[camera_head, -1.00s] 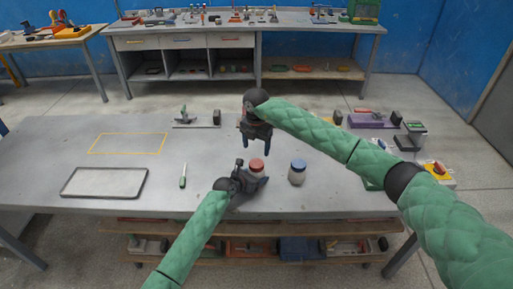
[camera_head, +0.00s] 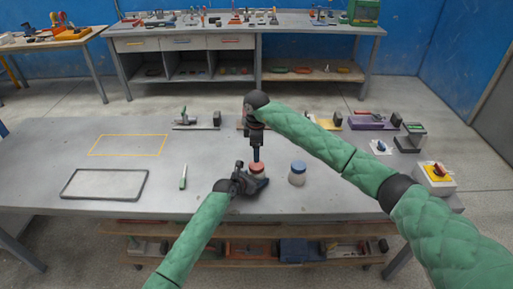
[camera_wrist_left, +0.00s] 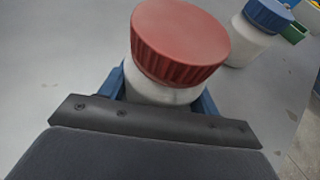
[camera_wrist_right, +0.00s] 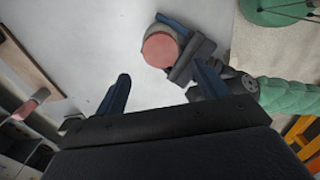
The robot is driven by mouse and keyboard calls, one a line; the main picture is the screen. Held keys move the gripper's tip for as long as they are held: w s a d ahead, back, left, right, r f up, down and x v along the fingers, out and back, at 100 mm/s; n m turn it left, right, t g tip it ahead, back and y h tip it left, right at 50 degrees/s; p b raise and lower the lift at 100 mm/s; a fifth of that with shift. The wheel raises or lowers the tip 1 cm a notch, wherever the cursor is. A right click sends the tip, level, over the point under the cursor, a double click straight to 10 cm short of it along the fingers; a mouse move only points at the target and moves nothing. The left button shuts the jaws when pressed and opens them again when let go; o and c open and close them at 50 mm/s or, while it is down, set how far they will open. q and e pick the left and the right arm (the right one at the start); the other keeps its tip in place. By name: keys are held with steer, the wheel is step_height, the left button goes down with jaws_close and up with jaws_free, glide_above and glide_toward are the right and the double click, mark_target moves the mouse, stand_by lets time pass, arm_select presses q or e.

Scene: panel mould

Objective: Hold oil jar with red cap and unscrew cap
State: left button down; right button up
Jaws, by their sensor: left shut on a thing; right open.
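The oil jar, a pale jar with a red cap (camera_head: 256,169), stands on the grey table. It fills the left wrist view, where its ribbed red cap (camera_wrist_left: 180,40) sits on the white body (camera_wrist_left: 158,90). My left gripper (camera_head: 250,180) is shut on the jar's body below the cap. My right gripper (camera_head: 256,153) is above the jar, pointing down. In the right wrist view its fingers (camera_wrist_right: 162,88) are apart and empty, and the red cap (camera_wrist_right: 160,49) lies beyond them, not between them.
A jar with a blue cap (camera_head: 298,173) stands just right of the red-capped jar. A yellow outline (camera_head: 128,145) marks bare table.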

mark_target(257, 164)
steer(key=shift+f, duration=3.9)
steer(key=c, duration=1)
steer(key=n, duration=0.6)
steer(key=shift+r+n, duration=0.1)
steer(key=shift+n, duration=0.3)
steer(key=n, duration=1.4)
steer(key=shift+w, duration=0.1)
steer(key=n, duration=1.3)
steer(key=shift+r, duration=0.1)
steer(key=n, duration=2)
steer(key=shift+r, duration=0.45)
